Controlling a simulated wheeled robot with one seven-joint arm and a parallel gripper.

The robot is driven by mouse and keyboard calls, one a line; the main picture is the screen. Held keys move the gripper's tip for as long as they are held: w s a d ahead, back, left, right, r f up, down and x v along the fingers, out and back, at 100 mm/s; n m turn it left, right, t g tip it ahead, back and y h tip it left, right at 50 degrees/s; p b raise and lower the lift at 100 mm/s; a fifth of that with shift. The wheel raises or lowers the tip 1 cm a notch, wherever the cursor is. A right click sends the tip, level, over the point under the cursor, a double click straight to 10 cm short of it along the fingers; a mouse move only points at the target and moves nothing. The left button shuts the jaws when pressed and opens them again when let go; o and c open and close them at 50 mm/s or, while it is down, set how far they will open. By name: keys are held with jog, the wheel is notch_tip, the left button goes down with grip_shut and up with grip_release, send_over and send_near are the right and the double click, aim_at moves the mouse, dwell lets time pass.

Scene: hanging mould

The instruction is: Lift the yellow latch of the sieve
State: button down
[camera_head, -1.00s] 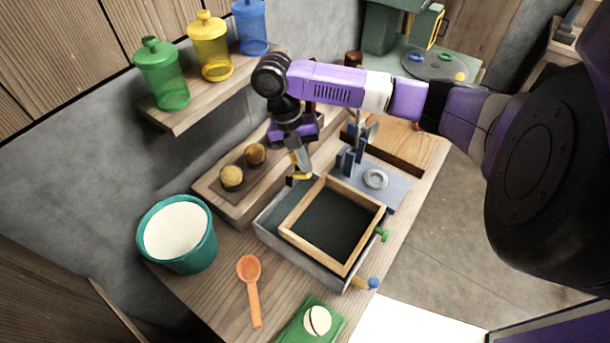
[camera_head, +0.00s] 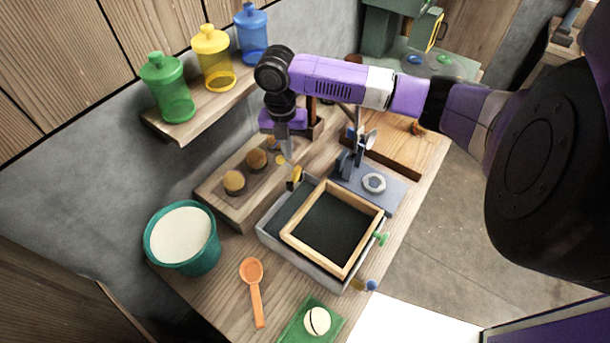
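The sieve (camera_head: 357,256) is a square wooden frame with a dark mesh, set in a grey tray (camera_head: 291,255) on the bench. The small yellow latch (camera_head: 297,174) is at the tray's far left corner and looks tilted up. My gripper (camera_head: 291,166) points down from above, with its fingertips right at the latch's left side. They look in contact or very close, but I cannot tell which. The fingers are seen edge-on, so their opening is hidden.
A green knob (camera_head: 381,239) and a blue knob (camera_head: 371,286) stick out on the tray's right side. A grey-blue plate with a ring (camera_head: 374,183) and upright metal parts stands behind. A teal bucket (camera_head: 205,257) and an orange spoon (camera_head: 256,290) are to the left.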

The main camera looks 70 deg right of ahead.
jog(key=shift+t, duration=0.4)
jog(key=r, duration=0.1)
jog(key=w+a+r, duration=0.1)
jog(key=w+r+p, duration=0.1)
jog(key=shift+w+a+r, duration=0.1)
jog(key=shift+a+r, duration=0.2)
jog(key=shift+a, duration=0.1)
jog(key=shift+d+f, duration=0.1)
jog(key=shift+d, duration=0.05)
jog(key=shift+s, duration=0.25)
jog(key=s+a+r+p, duration=0.1)
jog(key=s+r+p, duration=0.1)
jog(key=s, duration=0.6)
jog(key=shift+a, duration=0.35)
jog(key=shift+w, duration=0.2)
